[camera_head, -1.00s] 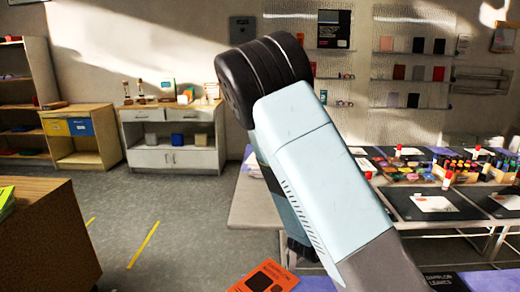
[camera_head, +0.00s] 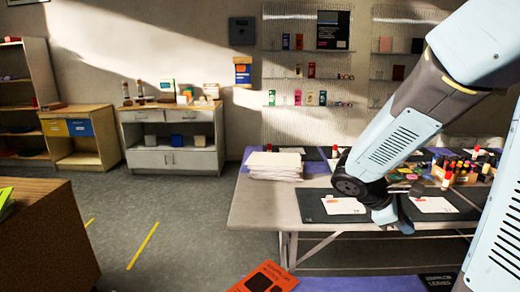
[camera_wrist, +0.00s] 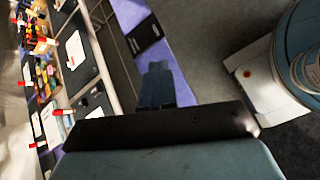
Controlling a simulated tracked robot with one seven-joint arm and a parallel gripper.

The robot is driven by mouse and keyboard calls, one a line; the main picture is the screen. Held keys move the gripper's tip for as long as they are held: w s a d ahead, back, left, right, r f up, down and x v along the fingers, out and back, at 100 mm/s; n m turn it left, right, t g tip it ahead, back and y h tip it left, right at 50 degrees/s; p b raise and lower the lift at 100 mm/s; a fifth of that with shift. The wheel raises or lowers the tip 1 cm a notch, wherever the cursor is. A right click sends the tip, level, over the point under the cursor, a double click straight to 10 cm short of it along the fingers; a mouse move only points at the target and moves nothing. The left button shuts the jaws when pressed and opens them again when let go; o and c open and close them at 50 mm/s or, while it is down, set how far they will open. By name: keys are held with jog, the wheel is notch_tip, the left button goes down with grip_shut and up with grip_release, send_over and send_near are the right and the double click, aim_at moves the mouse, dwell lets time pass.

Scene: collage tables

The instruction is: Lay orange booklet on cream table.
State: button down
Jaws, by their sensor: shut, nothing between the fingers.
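The orange booklet (camera_head: 265,278) has dark shapes on its cover and shows at the bottom edge of the head view, partly cut off. It lies next to a purple surface (camera_head: 345,285). The pale, cream-looking table (camera_head: 262,208) stands beyond it. My arm crosses in front of the table's right part and hides some of it. My gripper (camera_wrist: 157,68) is shut and empty in the wrist view, above the floor and the purple strip. I cannot make out the orange booklet in the wrist view.
A white paper stack (camera_head: 274,166) and dark mats (camera_head: 310,205) with white cards occupy the pale table. Paint bottles (camera_head: 470,165) crowd its right part. The table's front left corner looks bare. A wooden cabinet (camera_head: 45,235) stands at the left.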

jog(key=s+a+r+m+t+y, duration=0.5)
jog(key=s+a+r+m+y, duration=0.4)
jog(key=a+r+m, duration=0.2)
notch_tip(320, 180, up, 2)
jog(key=shift+a+r+m+t, duration=0.1)
jog(key=shift+a+m+t, duration=0.15)
jog(key=shift+m, duration=0.45)
jog(key=shift+s, duration=0.2)
